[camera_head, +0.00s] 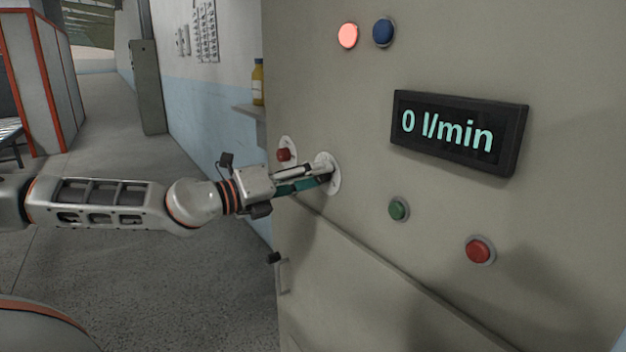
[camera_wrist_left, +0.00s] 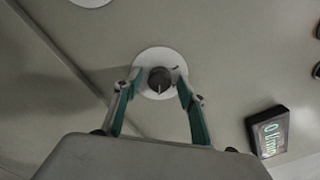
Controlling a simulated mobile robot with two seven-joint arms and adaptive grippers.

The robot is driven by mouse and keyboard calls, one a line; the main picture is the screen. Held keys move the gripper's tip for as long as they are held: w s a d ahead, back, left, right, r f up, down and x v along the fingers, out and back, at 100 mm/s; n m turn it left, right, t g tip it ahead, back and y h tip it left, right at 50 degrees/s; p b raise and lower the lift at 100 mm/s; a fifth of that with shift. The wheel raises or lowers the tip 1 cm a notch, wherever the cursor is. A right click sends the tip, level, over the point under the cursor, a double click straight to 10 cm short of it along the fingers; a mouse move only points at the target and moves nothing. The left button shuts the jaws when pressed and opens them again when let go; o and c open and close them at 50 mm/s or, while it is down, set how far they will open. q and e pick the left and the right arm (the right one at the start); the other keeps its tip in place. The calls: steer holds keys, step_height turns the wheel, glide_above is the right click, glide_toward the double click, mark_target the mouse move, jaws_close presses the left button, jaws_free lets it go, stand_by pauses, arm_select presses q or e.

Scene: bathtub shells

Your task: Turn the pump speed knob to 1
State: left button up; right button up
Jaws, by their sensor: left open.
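The pump speed knob (camera_wrist_left: 159,79) is a dark round knob with a light pointer mark, on a white round dial plate (camera_wrist_left: 152,58) on the panel. In the head view the dial plate (camera_head: 333,176) shows, but my gripper mostly hides the knob. My left gripper (camera_head: 325,177) is at the dial; in the left wrist view its teal fingers (camera_wrist_left: 156,85) are open, one on each side of the knob. I cannot tell whether they touch it. The display (camera_head: 447,132) reads 0 l/min. My right gripper is not in view.
The grey panel (camera_head: 560,60) carries a lit red lamp (camera_head: 347,36), a blue button (camera_head: 383,32), a green button (camera_head: 398,209) and a red button (camera_head: 480,250). A red knob (camera_head: 284,154) on a white plate sits left of the dial. A yellow bottle (camera_head: 258,82) stands on a shelf behind.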

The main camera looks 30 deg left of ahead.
arm_select(q)
steer(key=c, duration=1.1)
